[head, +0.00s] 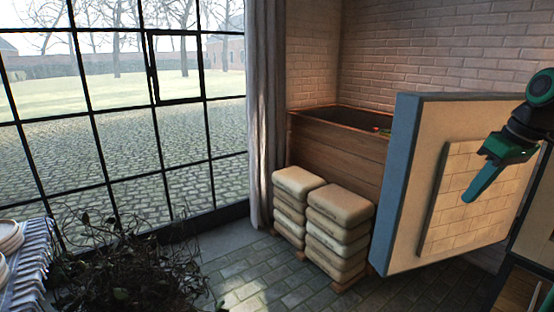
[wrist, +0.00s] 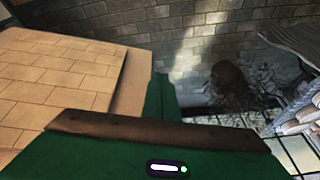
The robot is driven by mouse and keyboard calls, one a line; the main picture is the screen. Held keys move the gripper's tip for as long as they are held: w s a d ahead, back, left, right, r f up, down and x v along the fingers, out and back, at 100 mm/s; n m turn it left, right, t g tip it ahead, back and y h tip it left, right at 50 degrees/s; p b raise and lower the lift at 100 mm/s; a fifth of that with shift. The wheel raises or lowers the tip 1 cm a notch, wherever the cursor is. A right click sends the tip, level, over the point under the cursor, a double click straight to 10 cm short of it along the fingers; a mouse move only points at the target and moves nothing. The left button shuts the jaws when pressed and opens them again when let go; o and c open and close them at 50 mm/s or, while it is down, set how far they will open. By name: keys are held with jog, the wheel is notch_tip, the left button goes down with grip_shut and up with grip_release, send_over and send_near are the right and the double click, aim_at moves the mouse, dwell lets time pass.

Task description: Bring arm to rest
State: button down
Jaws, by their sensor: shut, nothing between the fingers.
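My arm reaches in from the right edge in the head view. My gripper (head: 468,200) is green, shut and empty, and its fingers point down and to the left. It is in front of the tan tiled panel (head: 462,205) on the blue-edged board (head: 403,180). I cannot tell whether it touches the panel. In the wrist view my gripper (wrist: 160,78) fills the lower middle, with the tiled panel (wrist: 60,72) to its left.
A large window (head: 120,110) is behind.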

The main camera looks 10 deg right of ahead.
jog(key=s+a+f+m+g, duration=0.1)
jog(key=s+a+f+m, duration=0.3)
jog(key=s, duration=0.5)
jog(key=s+a+f+m+g+h, duration=0.1)
jog(key=s+a+f+m, duration=0.3)
jog(key=s+a+f, duration=0.4)
notch_tip(320, 180, down, 3)
jog(key=shift+s+a+r+m+g, duration=0.15)
jog(key=shift+s+a+m+g, duration=0.2)
jog(key=shift+s+g, duration=0.7)
jog(key=shift+s+t, duration=0.2)
jog(key=shift+t, duration=0.15)
